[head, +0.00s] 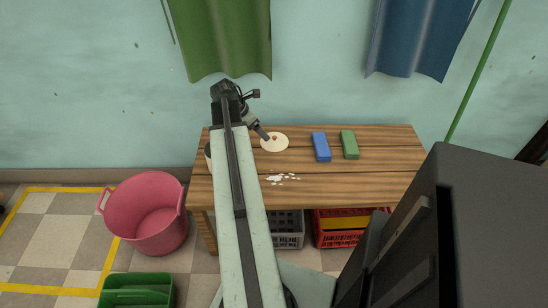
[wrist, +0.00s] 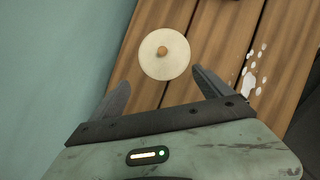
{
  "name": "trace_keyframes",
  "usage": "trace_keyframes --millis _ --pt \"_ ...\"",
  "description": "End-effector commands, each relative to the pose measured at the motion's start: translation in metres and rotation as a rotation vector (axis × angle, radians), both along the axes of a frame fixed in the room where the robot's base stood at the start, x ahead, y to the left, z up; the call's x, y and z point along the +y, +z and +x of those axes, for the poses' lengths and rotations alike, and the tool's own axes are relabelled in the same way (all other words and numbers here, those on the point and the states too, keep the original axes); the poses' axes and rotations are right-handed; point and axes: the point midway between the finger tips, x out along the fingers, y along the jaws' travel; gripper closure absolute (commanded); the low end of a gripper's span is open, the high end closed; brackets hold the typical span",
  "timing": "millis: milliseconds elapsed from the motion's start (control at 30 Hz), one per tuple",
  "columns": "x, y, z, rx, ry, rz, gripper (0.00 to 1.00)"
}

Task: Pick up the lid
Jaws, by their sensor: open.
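The lid is a round cream disc with a small brown knob. It lies on the wooden table (head: 390,183) in the head view, at the lid's pale surface (head: 282,145). In the wrist view the lid (wrist: 150,63) is ahead of my gripper (wrist: 157,80), roughly centred between the two fingers. My gripper is open and empty, and no contact with the lid shows. In the head view my gripper is by the lid's left side, and my arm hides part of the table's left.
A blue block (head: 321,147) and a green block (head: 349,145) stand right of the lid. White splotches (head: 282,178) lie in front of it. A pink tub (head: 147,213) and crates, including a red crate (head: 340,236), are on or near the floor. Curtains hang behind.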

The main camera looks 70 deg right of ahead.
Motion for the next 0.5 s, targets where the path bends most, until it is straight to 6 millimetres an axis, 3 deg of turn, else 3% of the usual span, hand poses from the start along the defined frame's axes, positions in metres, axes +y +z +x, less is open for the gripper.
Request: trace_keyframes --millis 33,100,233,400,500 --pt "-0.009 -0.01 -0.013 0.02 0.011 0.002 0.1" --pt "-0.014 -0.009 -0.021 0.036 0.024 0.006 0.1" --pt "-0.015 -0.009 -0.023 0.041 0.031 0.007 0.1" --pt "-0.024 -0.03 -0.028 0.039 0.028 0.007 0.1" --pt "-0.025 -0.03 -0.03 0.038 0.028 0.006 0.1"
